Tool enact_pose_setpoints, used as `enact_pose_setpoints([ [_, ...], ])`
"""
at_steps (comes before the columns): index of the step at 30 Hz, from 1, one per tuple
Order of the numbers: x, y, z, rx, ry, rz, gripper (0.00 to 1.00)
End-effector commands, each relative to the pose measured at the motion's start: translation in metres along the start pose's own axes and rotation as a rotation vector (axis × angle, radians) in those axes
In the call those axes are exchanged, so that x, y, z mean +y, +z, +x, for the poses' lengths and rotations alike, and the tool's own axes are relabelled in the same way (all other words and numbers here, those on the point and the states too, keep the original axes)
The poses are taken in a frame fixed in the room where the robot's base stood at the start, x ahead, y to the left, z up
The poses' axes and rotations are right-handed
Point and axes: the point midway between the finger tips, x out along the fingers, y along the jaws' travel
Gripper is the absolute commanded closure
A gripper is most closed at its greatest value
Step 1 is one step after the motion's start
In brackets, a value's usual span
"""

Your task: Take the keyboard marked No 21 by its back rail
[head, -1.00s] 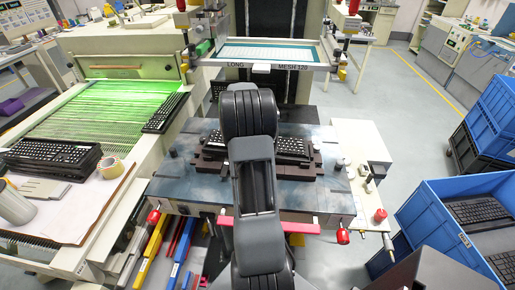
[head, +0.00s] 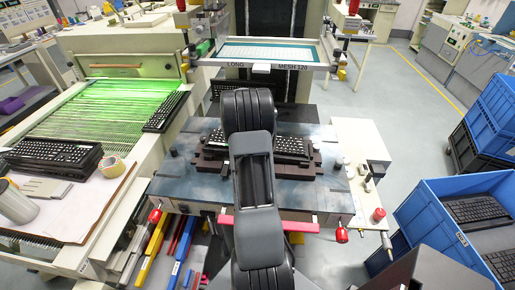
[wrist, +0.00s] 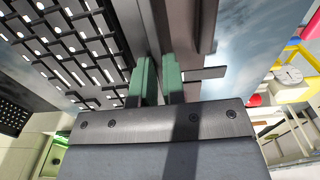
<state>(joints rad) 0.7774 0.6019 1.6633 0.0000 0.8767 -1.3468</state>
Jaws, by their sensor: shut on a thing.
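A black keyboard (head: 291,146) with light key marks lies on the brown fixture (head: 214,164) of the printing table, partly hidden behind my arm. In the wrist view the keyboard (wrist: 75,45) fills the upper left, close beside my gripper. My gripper (wrist: 160,80) has green fingertips, shut on a dark strip along the keyboard's edge, which looks like its back rail. The head view does not show my fingertips, because my arm covers them. I cannot read a number mark on the keyboard in either view.
More keyboards lie stacked at left (head: 52,155), on the dryer belt (head: 166,111) and in a blue crate (head: 415,207) at right. The screen frame (head: 263,67) hangs above the table's back. Red knobs (head: 342,235) stick out at the table's front.

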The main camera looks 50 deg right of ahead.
Motion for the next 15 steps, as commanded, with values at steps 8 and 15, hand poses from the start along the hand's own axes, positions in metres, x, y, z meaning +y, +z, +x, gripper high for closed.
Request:
enact_pose_setpoints([
  [8, 0.0008, -0.0002, -0.0014, 0.000, 0.003, 0.000, 1.00],
  [15, 0.0009, -0.0003, -0.0055, 0.000, 0.004, 0.000, 1.00],
])
